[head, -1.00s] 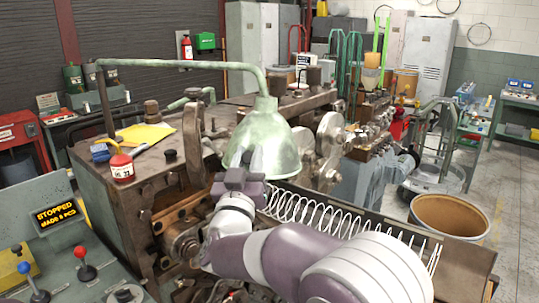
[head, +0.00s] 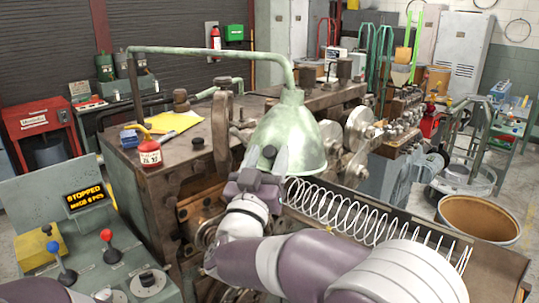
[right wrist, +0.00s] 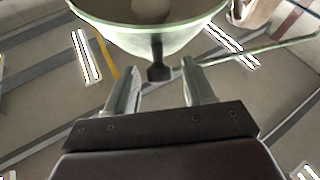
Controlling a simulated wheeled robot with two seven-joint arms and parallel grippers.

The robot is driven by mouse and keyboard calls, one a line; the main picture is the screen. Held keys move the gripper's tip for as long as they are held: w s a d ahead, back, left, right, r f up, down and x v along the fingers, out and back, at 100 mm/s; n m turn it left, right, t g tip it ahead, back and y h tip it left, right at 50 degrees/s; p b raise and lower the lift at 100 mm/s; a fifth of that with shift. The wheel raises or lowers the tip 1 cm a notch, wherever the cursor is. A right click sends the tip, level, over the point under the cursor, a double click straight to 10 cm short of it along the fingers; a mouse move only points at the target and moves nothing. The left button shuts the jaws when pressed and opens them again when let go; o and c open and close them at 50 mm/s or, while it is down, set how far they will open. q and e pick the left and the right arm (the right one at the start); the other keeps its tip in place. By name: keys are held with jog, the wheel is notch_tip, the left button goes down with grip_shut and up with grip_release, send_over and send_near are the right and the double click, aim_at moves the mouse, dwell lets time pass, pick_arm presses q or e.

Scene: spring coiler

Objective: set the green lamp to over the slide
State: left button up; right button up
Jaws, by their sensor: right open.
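The green lamp (head: 290,132) hangs from a bent green pipe arm over the coiling machine, its bell opening downward. A dark knob (head: 269,151) sticks out from its near side. My right gripper (head: 267,155) is open in front of the lamp, its fingers pointing up on either side of the knob. In the right wrist view, the lamp rim (right wrist: 150,40) is above, and the knob (right wrist: 159,72) lies between the open fingertips without visible contact. A long trough (head: 490,253) with a white coil spring (head: 350,217) runs right of the lamp. My left gripper is not in view.
A control panel (head: 150,262) with levers and a display reading STOPPED stands at the lower left. A red oil can (head: 149,153) and yellow cloth (head: 175,123) lie on the machine top. A brown barrel (head: 480,220) stands at the right.

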jog(key=b+v, duration=0.3)
jog(key=v, duration=0.8)
jog(key=w+a+f+n+g+y, duration=0.1)
jog(key=a+f+n+g+y, duration=0.45)
jog(key=a+f+y, duration=0.65)
notch_tip(320, 180, down, 7)
jog(key=s+d+n+g+y, duration=0.2)
jog(key=g, duration=0.2)
jog(key=s+d+f+g+h, duration=0.25)
jog(key=d+f+g, duration=0.2)
jog(key=f, duration=0.25)
jog(key=s+d+f+m+g+h, duration=0.2)
jog(key=s+d, duration=0.3)
jog(key=d, duration=0.7)
jog(key=s+d+f+m+g+h, duration=0.2)
jog(key=s+d, duration=0.4)
jog(key=d, duration=0.6)
notch_tip(320, 180, down, 3)
jog(key=shift+r+m+g, duration=0.1)
jog(key=shift+m+g, duration=0.35)
jog(key=shift+g, duration=0.35)
